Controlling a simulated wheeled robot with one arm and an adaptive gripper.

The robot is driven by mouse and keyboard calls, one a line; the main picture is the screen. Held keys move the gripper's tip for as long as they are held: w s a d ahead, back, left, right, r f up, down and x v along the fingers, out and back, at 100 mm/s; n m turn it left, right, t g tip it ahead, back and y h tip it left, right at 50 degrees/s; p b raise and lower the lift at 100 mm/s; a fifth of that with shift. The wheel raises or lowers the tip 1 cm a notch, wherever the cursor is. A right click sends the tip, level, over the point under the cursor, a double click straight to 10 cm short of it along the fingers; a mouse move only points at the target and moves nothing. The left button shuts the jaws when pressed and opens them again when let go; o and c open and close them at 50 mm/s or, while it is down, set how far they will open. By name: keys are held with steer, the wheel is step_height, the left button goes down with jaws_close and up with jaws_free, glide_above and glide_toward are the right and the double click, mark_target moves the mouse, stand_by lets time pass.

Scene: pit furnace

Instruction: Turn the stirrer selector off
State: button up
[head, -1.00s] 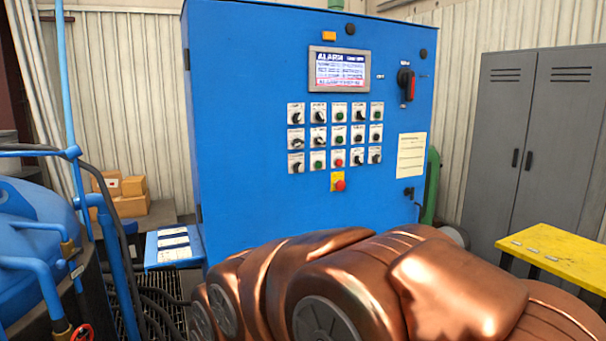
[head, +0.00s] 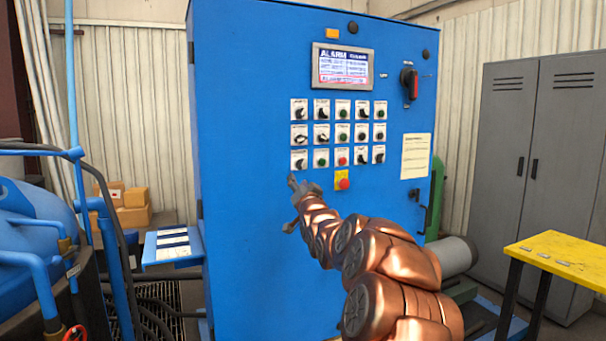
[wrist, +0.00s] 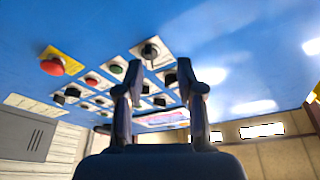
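The blue control cabinet (head: 250,240) carries a grid of selectors and push buttons, and their labels are too small to read, so I cannot tell which selector is the stirrer's. My gripper (head: 299,186) is just below the bottom-left selector (head: 299,163) in the head view. In the wrist view my gripper (wrist: 160,68) has its two fingers apart with nothing held between them. A black selector (wrist: 150,50) on a white plate shows between and just beyond the fingertips. It appears to be that bottom-left one, and I see no contact.
A red emergency button (head: 342,184) on a yellow plate sits right of my gripper; it also shows in the wrist view (wrist: 52,67). An alarm screen (head: 342,66) and a red-black rotary switch (head: 410,84) are above. A yellow table (head: 560,255) stands right, blue pipework (head: 80,200) left.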

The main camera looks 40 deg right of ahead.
mark_target(303, 165)
steer(key=shift+m+h, duration=0.3)
steer(key=shift+h, duration=0.3)
steer(key=shift+w+d+r+p, duration=0.3)
steer(key=shift+w+d+r, duration=0.3)
steer(key=shift+w+d, duration=0.4)
steer(key=shift+w+d+r+p, duration=0.3)
steer(key=shift+w+d+r, duration=0.35)
steer(key=shift+d, duration=0.5)
steer(key=shift+w+d+r+p, duration=0.3)
steer(key=shift+w+d+r, duration=0.25)
steer(key=shift+w+d, duration=0.45)
steer(key=shift+s+d, duration=0.15)
jaws_close()
